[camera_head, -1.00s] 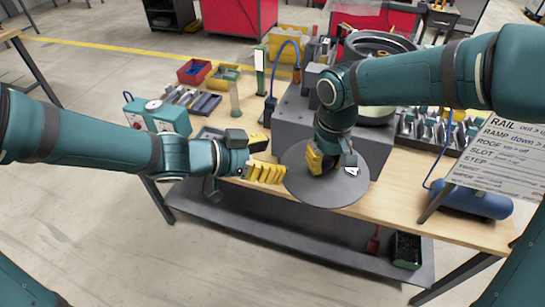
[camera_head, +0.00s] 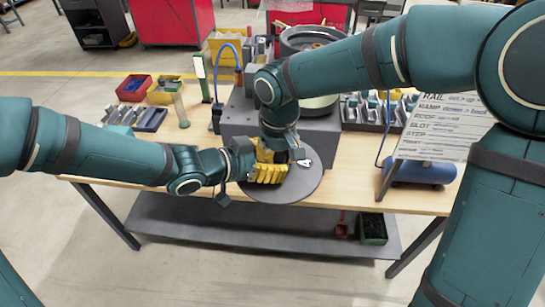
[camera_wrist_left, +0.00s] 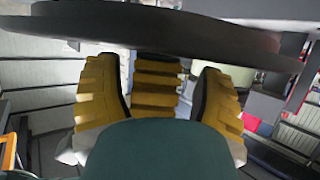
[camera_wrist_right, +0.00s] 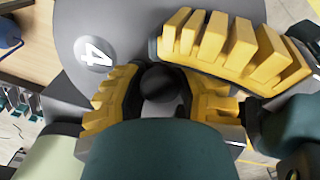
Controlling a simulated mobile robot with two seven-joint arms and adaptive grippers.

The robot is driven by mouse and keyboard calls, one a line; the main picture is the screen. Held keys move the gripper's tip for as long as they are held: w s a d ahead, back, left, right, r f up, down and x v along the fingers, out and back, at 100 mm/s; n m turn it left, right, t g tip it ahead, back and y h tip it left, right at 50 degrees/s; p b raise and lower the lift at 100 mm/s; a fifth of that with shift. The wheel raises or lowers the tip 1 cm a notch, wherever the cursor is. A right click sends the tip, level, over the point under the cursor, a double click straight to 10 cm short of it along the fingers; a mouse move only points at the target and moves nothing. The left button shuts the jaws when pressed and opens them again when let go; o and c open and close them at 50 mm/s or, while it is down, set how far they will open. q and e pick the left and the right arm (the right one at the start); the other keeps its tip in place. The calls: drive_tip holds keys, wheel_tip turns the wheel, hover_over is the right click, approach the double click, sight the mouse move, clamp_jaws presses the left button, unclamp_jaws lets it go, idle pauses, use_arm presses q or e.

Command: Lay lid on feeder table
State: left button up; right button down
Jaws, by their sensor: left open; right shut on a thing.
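The lid (camera_head: 310,190) is a round dark grey disc with a white "4" label. It appears level, over the front edge of the wooden feeder table (camera_head: 362,190); I cannot tell whether it touches the top. My right gripper (camera_head: 277,150) is shut on the lid's dark knob (camera_wrist_right: 160,88), seen between its yellow fingers in the right wrist view. My left gripper (camera_head: 268,174) is open at the lid's left side, overlapping the disc in the head view. In the left wrist view the lid's edge (camera_wrist_left: 170,32) crosses just above the spread fingers.
The bowl feeder (camera_head: 310,38) on its grey base stands behind the lid. Red (camera_head: 133,88) and yellow (camera_head: 165,90) bins are at the left, a parts tray (camera_head: 378,112) and sign board (camera_head: 436,130) at the right. A blue tank (camera_head: 425,172) lies there too. A shelf (camera_head: 220,220) runs below.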

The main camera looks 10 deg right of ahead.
use_arm(q)
drive_tip(key=shift+w+d+f, duration=0.15)
drive_tip(key=shift+d+f, duration=0.05)
drive_tip(key=shift+d, duration=0.15)
clamp_jaws()
drive_tip(key=shift+w, duration=0.15)
use_arm(e)
drive_tip(key=c, duration=0.6)
unclamp_jaws()
drive_tip(key=shift+s, duration=0.1)
drive_tip(key=shift+r, duration=0.15)
